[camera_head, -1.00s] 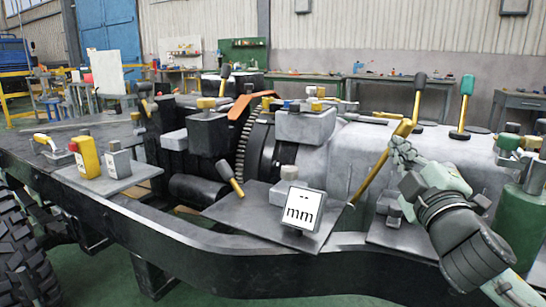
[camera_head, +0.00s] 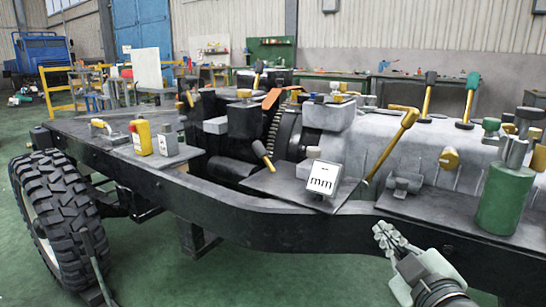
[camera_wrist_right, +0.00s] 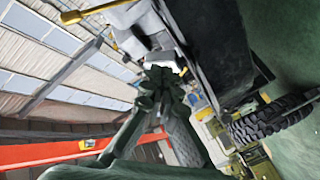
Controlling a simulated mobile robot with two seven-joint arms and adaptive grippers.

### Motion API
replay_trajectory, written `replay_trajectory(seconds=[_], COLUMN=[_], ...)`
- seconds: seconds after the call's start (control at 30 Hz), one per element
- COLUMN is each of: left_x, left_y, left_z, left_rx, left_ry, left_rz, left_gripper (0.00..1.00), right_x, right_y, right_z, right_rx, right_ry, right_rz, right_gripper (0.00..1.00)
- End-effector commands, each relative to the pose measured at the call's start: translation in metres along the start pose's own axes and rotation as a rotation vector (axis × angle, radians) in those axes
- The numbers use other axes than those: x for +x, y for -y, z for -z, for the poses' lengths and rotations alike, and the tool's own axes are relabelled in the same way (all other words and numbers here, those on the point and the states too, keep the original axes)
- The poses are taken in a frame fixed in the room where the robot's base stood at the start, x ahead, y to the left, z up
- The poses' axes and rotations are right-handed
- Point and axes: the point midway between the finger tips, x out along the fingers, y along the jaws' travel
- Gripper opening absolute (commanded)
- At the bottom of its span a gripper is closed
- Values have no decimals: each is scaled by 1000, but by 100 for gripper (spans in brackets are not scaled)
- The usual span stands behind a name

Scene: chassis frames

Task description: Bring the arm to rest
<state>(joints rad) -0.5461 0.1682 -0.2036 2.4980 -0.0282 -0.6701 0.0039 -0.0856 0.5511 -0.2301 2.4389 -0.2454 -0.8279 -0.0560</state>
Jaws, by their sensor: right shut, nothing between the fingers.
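My right gripper (camera_head: 385,236) is shut and empty. In the head view it is low on the right, in front of the near rail of the black chassis frame (camera_head: 270,220). It is apart from the long yellow-handled lever (camera_head: 392,142) that leans above it on the chassis. In the right wrist view the closed fingers (camera_wrist_right: 163,88) show in the middle with nothing between them. My left gripper is not in view.
A white "mm" display (camera_head: 322,180) stands on a grey plate. A green cylinder (camera_head: 505,200) stands on the right of the chassis. A yellow bottle (camera_head: 140,138) and a grey one (camera_head: 168,142) stand at left, above a tyre (camera_head: 65,205). Green floor (camera_head: 260,280) in front is clear.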

Motion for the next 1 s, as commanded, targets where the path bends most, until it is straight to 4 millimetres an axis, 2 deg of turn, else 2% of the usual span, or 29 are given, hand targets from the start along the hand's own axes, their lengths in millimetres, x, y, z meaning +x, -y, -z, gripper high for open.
replay_trajectory(seconds=[0.03,0.2,0.4,0.53,0.6,0.77,0.87,1.0], left_x=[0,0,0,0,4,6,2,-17], left_y=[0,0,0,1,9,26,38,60], left_z=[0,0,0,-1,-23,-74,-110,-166], left_rx=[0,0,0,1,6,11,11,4], left_ry=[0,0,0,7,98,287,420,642], left_rz=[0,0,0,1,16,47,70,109], left_gripper=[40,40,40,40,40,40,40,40], right_x=[-9,-40,-74,-94,-90,-96,-106,-133], right_y=[24,84,130,149,154,172,182,193], right_z=[-8,-24,-35,-41,-61,-112,-148,-204], right_rx=[77,313,551,686,650,613,589,551], right_ry=[19,69,134,183,262,452,587,813], right_rz=[47,160,230,250,264,297,318,349], right_gripper=[0,0,0,0,0,0,0,0])
